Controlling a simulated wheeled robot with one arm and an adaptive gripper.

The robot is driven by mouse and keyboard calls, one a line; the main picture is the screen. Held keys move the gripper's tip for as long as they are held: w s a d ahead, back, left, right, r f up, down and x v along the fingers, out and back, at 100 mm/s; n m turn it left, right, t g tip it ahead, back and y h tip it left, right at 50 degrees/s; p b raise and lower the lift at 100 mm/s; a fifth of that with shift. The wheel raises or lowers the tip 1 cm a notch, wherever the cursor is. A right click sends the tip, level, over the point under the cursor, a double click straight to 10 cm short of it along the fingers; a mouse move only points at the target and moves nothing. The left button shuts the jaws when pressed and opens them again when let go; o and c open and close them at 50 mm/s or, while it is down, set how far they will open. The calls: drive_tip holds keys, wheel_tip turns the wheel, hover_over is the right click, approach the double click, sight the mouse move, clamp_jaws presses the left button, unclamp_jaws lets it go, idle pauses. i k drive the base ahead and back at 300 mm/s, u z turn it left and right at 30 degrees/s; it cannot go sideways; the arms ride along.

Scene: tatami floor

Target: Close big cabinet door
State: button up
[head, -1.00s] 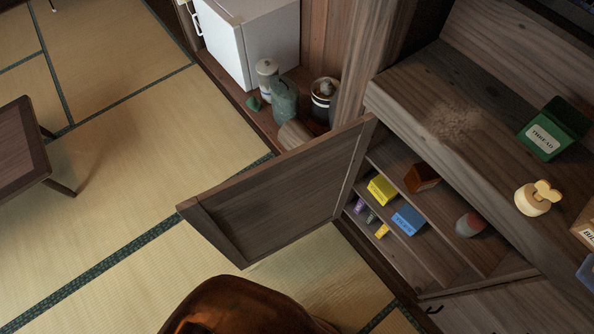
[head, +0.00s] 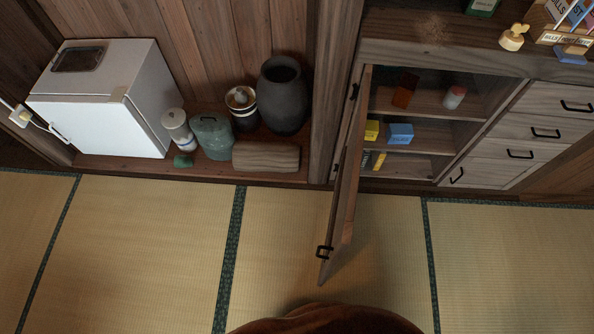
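The big cabinet door (head: 346,190) stands wide open, swung out toward me and seen nearly edge-on. It is hinged on the left side of the cabinet opening. Its black handle (head: 325,252) is near the free edge, on the left-facing side. The cabinet (head: 408,107) shows its open shelves, with a brown box (head: 405,90), a red and white jar (head: 454,97), a yellow box (head: 371,130) and a blue box (head: 400,133) inside. My gripper is not in view.
Tatami floor (head: 140,250) is clear on both sides of the door. A small white fridge (head: 100,120), a green canister (head: 212,138), a dark vase (head: 284,98) and a log (head: 266,156) stand left of the cabinet. Drawers (head: 520,153) are on its right.

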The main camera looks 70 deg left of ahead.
sight(339, 233)
drive_tip(key=k, duration=0.85)
drive_tip(key=u, duration=1.5)
drive_tip(key=i, duration=0.5)
drive_tip(key=u, duration=0.5)
drive_tip(key=k, duration=1.15)
drive_tip(key=u, duration=1.35)
drive_tip(key=i, duration=1.1)
drive_tip(key=z, duration=0.75)
